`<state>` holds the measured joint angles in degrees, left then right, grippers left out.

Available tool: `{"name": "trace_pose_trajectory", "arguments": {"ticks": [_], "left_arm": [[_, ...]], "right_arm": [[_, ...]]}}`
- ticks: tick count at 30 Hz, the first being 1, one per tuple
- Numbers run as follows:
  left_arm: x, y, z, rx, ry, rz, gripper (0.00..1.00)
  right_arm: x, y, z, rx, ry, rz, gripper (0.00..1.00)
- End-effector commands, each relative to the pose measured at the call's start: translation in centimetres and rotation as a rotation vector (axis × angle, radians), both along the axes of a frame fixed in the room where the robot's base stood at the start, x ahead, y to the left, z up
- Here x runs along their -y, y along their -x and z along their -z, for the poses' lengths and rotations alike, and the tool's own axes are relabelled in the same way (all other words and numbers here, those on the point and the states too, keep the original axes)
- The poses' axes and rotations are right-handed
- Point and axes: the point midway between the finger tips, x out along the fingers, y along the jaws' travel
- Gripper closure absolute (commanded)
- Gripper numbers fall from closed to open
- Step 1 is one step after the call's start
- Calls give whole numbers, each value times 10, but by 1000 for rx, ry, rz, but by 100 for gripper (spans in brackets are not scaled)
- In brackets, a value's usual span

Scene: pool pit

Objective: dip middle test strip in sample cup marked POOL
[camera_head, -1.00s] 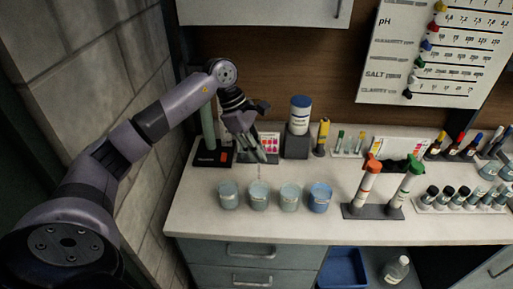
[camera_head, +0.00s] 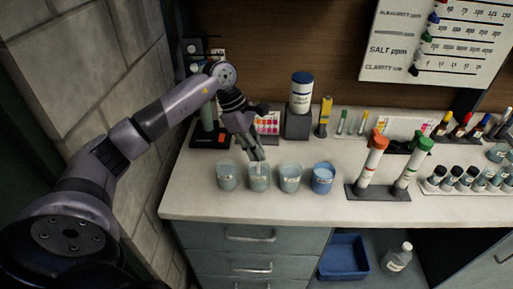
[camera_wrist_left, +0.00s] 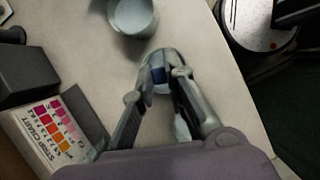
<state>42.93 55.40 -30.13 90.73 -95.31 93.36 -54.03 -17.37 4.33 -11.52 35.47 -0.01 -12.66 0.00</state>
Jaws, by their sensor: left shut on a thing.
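My left gripper (camera_head: 257,156) is shut on a thin pale test strip (camera_head: 258,167) and points down over the second sample cup from the left (camera_head: 259,181). The strip's lower end shows at or inside this cup's mouth. Whether it touches the liquid I cannot tell. In the left wrist view the fingers (camera_wrist_left: 160,100) close over a cup, with a small dark blue patch between them. The other cups are a first (camera_head: 226,180), a third (camera_head: 290,182) and a bluer fourth (camera_head: 322,183). Their labels are too small to read. My right gripper is not in view.
A strip chart card (camera_head: 268,121) and a grey block with a white, blue-lidded bottle (camera_head: 301,92) stand behind the cups. A stand with orange-capped and green-capped tubes (camera_head: 372,160) is to the right. The counter in front of the cups is clear.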

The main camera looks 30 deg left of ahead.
Motion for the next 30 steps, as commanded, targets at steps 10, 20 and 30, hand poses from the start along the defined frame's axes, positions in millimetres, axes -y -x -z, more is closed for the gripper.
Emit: {"name": "trace_pose_trajectory", "arguments": {"ticks": [10, 20, 30], "left_arm": [[0, 0, 8, 0, 0, 0, 97], [0, 0, 14, -1, 0, 0, 97], [0, 0, 32, 0, 0, 0, 97]], "right_arm": [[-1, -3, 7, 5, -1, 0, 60], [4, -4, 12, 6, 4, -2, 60], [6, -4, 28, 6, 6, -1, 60]]}}
